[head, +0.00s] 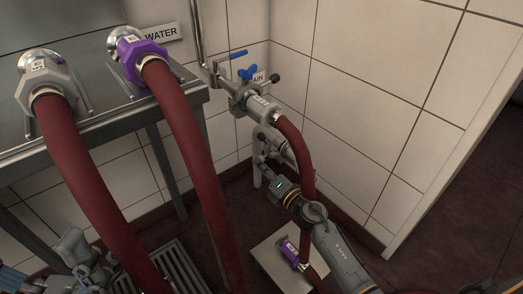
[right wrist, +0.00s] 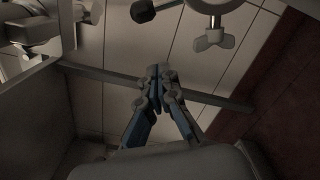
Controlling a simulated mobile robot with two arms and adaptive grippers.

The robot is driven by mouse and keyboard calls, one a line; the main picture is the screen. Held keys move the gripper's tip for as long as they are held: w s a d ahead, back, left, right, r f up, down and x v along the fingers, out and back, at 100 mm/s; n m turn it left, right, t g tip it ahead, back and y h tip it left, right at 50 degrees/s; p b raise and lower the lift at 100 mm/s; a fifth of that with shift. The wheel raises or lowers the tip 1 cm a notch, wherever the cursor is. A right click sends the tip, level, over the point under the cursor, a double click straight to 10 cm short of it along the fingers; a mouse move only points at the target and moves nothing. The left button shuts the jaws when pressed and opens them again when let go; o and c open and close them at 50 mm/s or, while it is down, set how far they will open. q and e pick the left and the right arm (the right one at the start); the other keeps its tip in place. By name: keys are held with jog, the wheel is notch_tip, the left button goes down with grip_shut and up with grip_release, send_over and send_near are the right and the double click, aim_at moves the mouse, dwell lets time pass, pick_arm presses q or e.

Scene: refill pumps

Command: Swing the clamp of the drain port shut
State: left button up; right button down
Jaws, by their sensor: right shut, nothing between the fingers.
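The drain port (head: 237,88) is on the tiled wall below a blue lever, beside a partly hidden sign ending in "AIN". A grey hose coupling (head: 263,109) sits at its mouth with a red hose curving down from it. A blue wing-shaped part and a dark knob show there. I cannot tell how far the clamp is swung. My right gripper (head: 264,153) is below the port, seen small. In the right wrist view its fingers (right wrist: 158,76) are shut and empty, apart from a wing nut (right wrist: 212,36) and dark knob (right wrist: 143,10) above. Grey-blue parts of my left arm show at lower left; its jaws are unclear.
A steel counter (head: 185,103) at left carries a grey coupling (head: 40,70) and a purple coupling (head: 140,47), each with a red hose. Another purple coupling (head: 288,250) lies on a low pale platform (head: 268,262). A floor grate (head: 180,262) is nearby.

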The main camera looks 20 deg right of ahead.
aim_at(267, 147)
jog(key=w, duration=0.1)
jog(key=w+d+r, duration=0.1)
jog(key=w, duration=0.1)
jog(key=w+d+r, duration=0.1)
jog(key=shift+w, duration=0.4)
jog(key=shift+r, duration=0.1)
